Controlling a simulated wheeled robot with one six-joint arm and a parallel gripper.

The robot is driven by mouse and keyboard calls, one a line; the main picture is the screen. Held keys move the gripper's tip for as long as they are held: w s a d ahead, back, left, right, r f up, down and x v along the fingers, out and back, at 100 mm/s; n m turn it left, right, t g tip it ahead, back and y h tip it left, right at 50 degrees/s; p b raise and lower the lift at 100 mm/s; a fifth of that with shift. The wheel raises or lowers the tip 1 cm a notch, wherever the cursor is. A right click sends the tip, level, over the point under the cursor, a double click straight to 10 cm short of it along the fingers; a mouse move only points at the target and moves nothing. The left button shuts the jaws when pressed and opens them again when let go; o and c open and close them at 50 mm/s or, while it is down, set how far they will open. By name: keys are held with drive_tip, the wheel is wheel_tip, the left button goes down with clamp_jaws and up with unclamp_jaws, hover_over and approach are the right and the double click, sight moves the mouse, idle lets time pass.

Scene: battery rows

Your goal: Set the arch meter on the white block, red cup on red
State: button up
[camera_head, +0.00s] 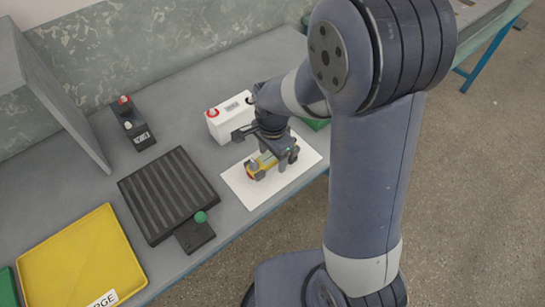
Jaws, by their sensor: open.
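The white block (232,122) stands upright on the bench, with a red ringed post (212,112) at its left end. A dark post shows at its right end, partly behind my arm. A yellow-bodied piece with dark ends, which looks like the arch meter (264,162), sits on a white sheet (240,188) in front of the block. My gripper (274,157) is open and low over this piece, with its jaws close to the yellow body. Whether they touch it I cannot tell. The gripper hides part of the piece, and its red cup is not clear.
A black ribbed tray (168,194) with a green knob (200,217) lies left of the sheet. A yellow tray (80,258) is at front left. A small black device (132,124) with a red top stands at the back. A grey panel (62,100) rises at left.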

drive_tip(key=shift+f, duration=0.25)
idle(0.5)
drive_tip(key=shift+c, duration=0.4)
drive_tip(key=c, duration=1.2)
